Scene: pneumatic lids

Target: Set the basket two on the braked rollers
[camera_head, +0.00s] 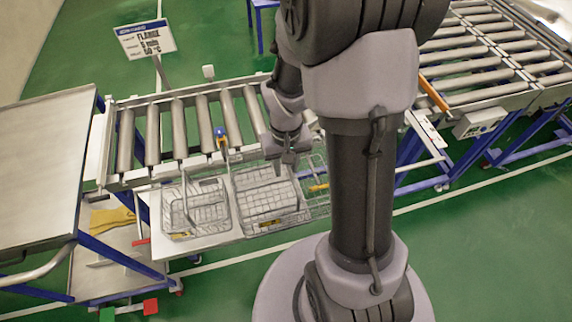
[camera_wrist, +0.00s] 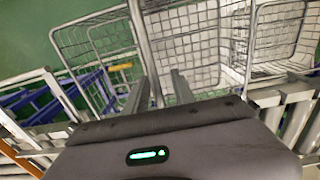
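Three wire baskets stand in a row on a pale shelf in front of the roller conveyor (camera_head: 175,125): a left one (camera_head: 190,207), a middle one (camera_head: 268,197) and a right one (camera_head: 319,200). Their yellow tags are too small to read, so I cannot tell which is number two. My gripper (camera_head: 288,160) points down at the back of the middle basket. In the wrist view my gripper (camera_wrist: 158,86) has its fingers apart, with a long grey bar (camera_wrist: 142,40) running up between them. The bar looks like a basket handle; contact is unclear. Several baskets' mesh (camera_wrist: 195,35) lies beyond the fingers.
A blue and yellow part (camera_head: 221,138) stands at the conveyor's front rail. A steel table (camera_head: 45,165) is at the left, a sign (camera_head: 146,40) behind. A second roller line (camera_head: 490,50) lies at the right. Several rollers left of my gripper are bare.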

